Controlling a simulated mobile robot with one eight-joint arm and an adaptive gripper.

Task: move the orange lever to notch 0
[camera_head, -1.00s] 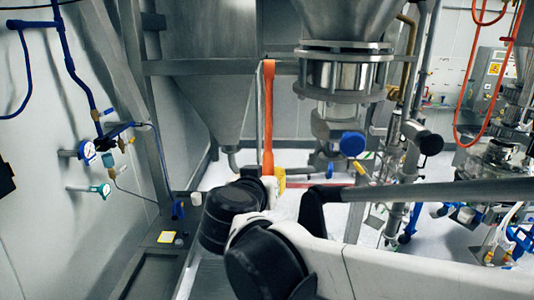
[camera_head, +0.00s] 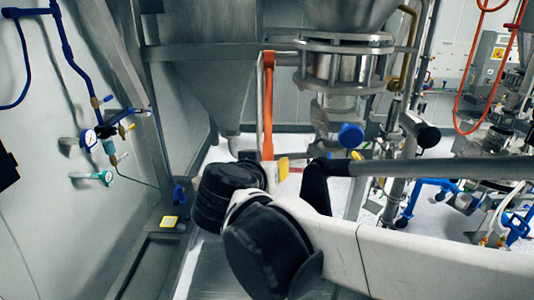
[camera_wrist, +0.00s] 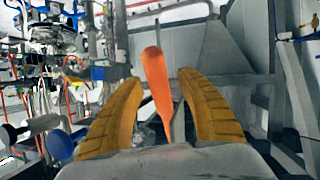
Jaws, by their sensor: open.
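The orange lever (camera_head: 267,105) is a long bar hanging roughly upright beside the grey hopper, left of the steel valve assembly, in the head view. Its lower end is partly hidden by my arm. In the wrist view the lever (camera_wrist: 156,75) stands between my two yellow fingers, tilted slightly, with a gap on both sides. My gripper (camera_wrist: 158,82) is open around or just short of it; I cannot tell the depth. In the head view only a yellow part of my gripper (camera_head: 283,168) shows beside the lever's lower end. Notch marks cannot be made out.
A grey hopper (camera_head: 205,90) and frame stand behind the lever. The valve assembly with a blue knob (camera_head: 351,136) is close on the right. Gauges and blue pipes (camera_head: 85,80) line the left wall. Dense pipework fills the right side.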

